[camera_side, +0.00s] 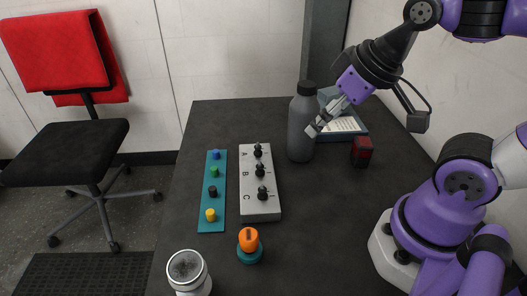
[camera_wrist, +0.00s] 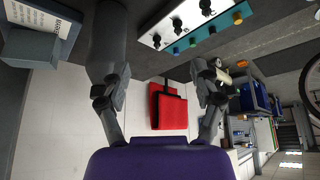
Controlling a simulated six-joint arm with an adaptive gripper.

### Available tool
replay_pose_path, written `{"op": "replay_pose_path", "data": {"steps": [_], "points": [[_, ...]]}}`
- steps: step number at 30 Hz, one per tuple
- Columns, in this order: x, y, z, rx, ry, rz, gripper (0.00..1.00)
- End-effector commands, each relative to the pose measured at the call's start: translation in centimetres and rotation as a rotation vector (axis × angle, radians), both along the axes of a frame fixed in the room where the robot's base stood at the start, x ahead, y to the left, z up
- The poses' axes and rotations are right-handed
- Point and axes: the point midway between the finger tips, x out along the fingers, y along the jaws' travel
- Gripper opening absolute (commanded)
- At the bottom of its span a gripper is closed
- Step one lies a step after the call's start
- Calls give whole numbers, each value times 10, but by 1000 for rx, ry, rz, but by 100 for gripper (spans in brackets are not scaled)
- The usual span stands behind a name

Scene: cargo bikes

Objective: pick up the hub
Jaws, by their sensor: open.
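No object is labelled as the hub, and I cannot tell for certain which one it is. A silver-topped cylinder (camera_side: 188,272) stands upright at the table's near left edge. An orange cap on a teal round base (camera_side: 249,246) stands to its right. My gripper (camera_side: 322,120) is open and tilted, above the table beside the grey bottle (camera_side: 301,130), far from both. In the wrist view my gripper's two fingers (camera_wrist: 160,85) are spread with nothing held between them. The grey bottle (camera_wrist: 108,38) shows close by the left finger.
A teal strip with coloured knobs (camera_side: 203,197) and a grey block with black knobs (camera_side: 262,207) lie mid-table. A blue-grey box with a printed sheet (camera_side: 352,131) and a dark red box (camera_side: 362,152) are at the back right. A red-backed chair (camera_side: 58,55) stands left.

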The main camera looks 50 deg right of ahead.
Motion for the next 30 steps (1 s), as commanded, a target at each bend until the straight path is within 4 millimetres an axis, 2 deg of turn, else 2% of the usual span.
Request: {"op": "replay_pose_path", "data": {"steps": [7,11,14,18,21,24,27,30], "points": [[4,5,2,10,14,7,73],[22,32,9,52,84,24,73],[42,72,13,85,175,35,73],[59,146,3,92,314,33,73],[58,197,-12,70,393,25,73],[50,238,-29,41,446,12,73],[40,264,-42,18,476,-2,73],[35,277,-51,4,490,-9,73]]}}
